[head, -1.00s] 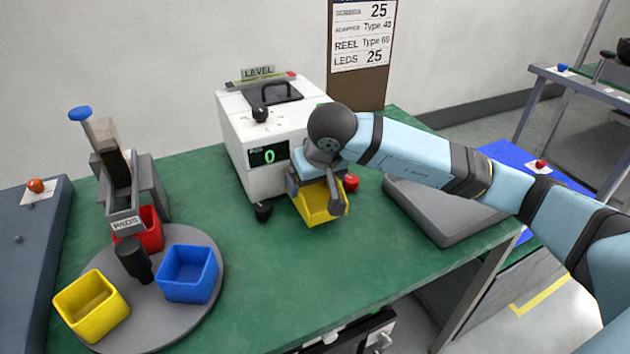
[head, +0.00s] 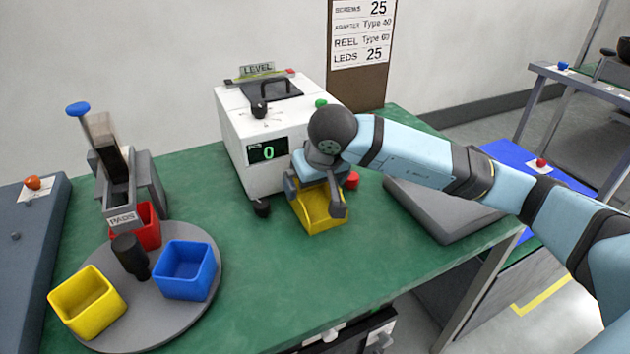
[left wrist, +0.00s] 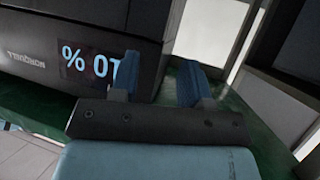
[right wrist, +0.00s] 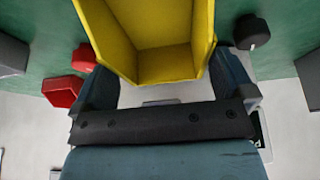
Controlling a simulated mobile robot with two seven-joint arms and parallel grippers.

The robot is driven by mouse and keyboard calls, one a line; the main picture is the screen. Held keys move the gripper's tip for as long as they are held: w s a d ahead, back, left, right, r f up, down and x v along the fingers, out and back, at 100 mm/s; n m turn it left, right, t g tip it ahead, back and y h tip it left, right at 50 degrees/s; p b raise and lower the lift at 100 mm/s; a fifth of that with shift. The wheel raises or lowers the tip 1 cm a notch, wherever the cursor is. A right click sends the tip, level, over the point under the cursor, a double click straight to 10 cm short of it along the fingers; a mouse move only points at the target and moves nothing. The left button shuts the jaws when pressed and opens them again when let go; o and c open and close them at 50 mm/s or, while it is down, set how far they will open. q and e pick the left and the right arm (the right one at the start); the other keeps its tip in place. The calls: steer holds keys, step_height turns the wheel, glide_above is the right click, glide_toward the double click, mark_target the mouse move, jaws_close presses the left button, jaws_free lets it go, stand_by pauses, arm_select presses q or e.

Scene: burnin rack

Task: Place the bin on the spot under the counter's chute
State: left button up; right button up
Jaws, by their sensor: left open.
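The yellow bin (head: 318,218) is at the front of the white counter (head: 262,178), whose display reads 0. My right gripper (head: 316,188) is at the bin. In the right wrist view the bin (right wrist: 165,62) lies between the two fingers, which press its sides, so the gripper (right wrist: 162,85) looks shut on it. The bin's opening faces up and toward the head camera. Whether its base touches the table cannot be told. The chute and the spot are hidden by the gripper and bin. My left gripper (left wrist: 158,82) is open and empty, before a dark device.
A grey turntable (head: 205,310) carries a second yellow bin (head: 88,302), a blue bin (head: 185,270) and a red bin (head: 147,226). The pads dispenser (head: 120,185) stands behind it. A red button (head: 351,180) and grey slab (head: 440,208) are right. Green table (head: 270,270) front is clear.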

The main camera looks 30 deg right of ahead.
steer(key=shift+r+p, duration=0.35)
steer(key=shift+p, duration=0.3)
steer(key=p+v, duration=0.1)
steer(key=v, duration=1.1)
steer(key=shift+r, duration=0.15)
